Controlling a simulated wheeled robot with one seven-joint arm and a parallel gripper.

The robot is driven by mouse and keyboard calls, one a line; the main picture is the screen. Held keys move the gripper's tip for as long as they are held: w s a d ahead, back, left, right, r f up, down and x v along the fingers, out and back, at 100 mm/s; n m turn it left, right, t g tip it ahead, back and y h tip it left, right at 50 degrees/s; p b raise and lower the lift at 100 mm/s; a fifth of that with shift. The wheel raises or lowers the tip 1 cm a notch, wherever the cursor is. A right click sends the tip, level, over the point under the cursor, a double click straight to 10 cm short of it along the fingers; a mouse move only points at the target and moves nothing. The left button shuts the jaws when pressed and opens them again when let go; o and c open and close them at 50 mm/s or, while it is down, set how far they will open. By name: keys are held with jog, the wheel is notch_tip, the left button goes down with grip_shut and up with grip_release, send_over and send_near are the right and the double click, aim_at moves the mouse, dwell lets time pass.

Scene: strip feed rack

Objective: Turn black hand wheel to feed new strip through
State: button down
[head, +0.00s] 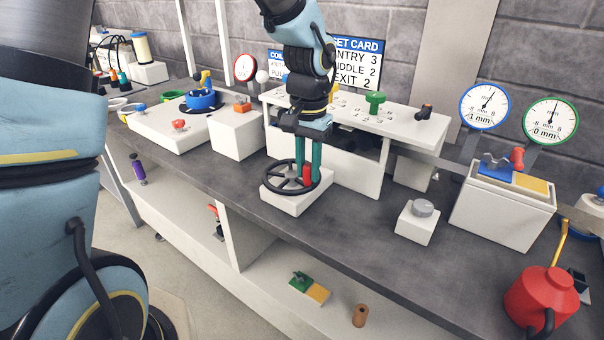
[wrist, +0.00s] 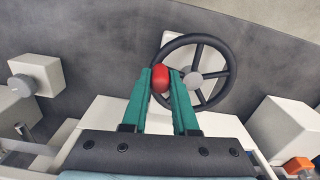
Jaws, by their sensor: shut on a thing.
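The black hand wheel (head: 272,184) has several spokes and lies flat on a low white block (head: 294,206) on the bench, in the middle of the head view. A red handle knob (head: 307,176) stands on its rim, on the right side in the head view. My gripper (wrist: 166,80) has teal fingers and is shut on the red knob (wrist: 161,77); the fingers come down from above. In the wrist view the wheel (wrist: 222,58) lies to the right of the knob, with a grey hub (wrist: 193,80). No strip can be made out at the wheel.
A white rack (head: 412,130) with a green knob (head: 375,99) stands behind the wheel. A white box (head: 236,136) is at its left. A grey-knobbed block (head: 416,224), two dials and a red oil can (head: 541,298) are right.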

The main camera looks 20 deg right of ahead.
jog(key=n, duration=0.1)
jog(key=d+n, duration=0.1)
jog(key=shift+w+d+f+n+b, duration=0.1)
jog(key=shift+w+d+n+b, duration=0.1)
jog(key=shift+w+n+b, duration=0.15)
jog(key=n, duration=0.1)
jog(key=d+n, duration=0.1)
jog(key=n, duration=0.1)
jog(key=shift+w, duration=0.3)
jog(key=n, duration=0.1)
jog(key=w+n, duration=0.1)
jog(key=n, duration=0.1)
jog(key=shift+w+d, duration=0.1)
jog(key=shift+d, duration=0.3)
jog(key=shift+w+d+n+p, duration=0.2)
jog(key=shift+w+n+p, duration=0.3)
jog(key=shift+n, duration=0.75)
jog(key=shift+w, duration=0.1)
jog(key=c, duration=0.7)
grip_release()
